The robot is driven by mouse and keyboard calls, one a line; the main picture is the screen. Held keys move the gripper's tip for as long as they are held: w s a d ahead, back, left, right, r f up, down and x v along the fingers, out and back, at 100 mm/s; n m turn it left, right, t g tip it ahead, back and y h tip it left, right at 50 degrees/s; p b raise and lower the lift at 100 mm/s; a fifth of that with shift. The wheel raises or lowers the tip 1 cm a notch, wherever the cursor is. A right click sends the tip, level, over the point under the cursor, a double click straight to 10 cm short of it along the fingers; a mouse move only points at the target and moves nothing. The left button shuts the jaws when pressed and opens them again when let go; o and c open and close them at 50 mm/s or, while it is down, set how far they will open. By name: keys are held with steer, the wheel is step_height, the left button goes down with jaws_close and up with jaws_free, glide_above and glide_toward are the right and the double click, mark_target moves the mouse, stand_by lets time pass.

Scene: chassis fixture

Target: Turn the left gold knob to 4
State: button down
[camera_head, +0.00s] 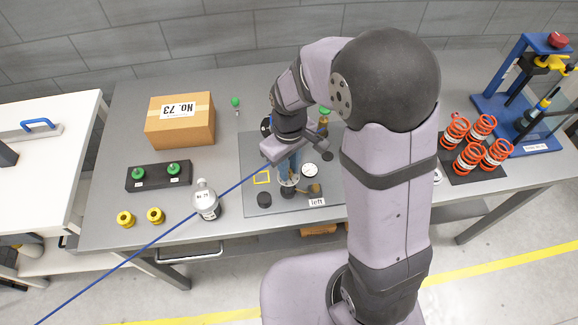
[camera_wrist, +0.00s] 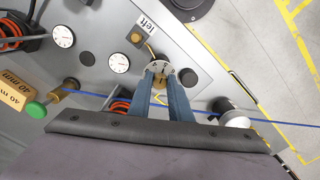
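The left gold knob (camera_wrist: 158,82) sits on a pale round dial with dark marks (camera_wrist: 160,67), near the "left" label (camera_wrist: 147,22). My gripper (camera_wrist: 161,80) has its two blue fingers down at this knob, one on each side, with gold showing between the tips. I cannot tell whether they press on it. In the head view my gripper (camera_head: 287,168) reaches down to the dial (camera_head: 288,187), and the "left" label (camera_head: 317,202) lies to its right. The number the knob points at is too small to read.
On the panel (camera_head: 250,150) near the dial are a white gauge (camera_head: 309,170), a black cap (camera_head: 264,199) and a small gold part on a dark base (camera_head: 313,189). A silver bottle-like weight (camera_head: 206,200) stands left of the panel. A cardboard box (camera_head: 180,128) and orange springs (camera_head: 470,158) stand farther off.

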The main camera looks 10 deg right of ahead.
steer(key=shift+n, duration=0.3)
steer(key=n, duration=0.3)
steer(key=shift+w+n+p, duration=0.1)
steer(key=shift+n+p, duration=0.35)
steer(key=shift+n, duration=1.55)
steer(key=c, duration=1.6)
jaws_free()
steer(key=shift+r, duration=0.2)
steer(key=shift+r+b, duration=1.05)
steer(key=shift+r, duration=2.5)
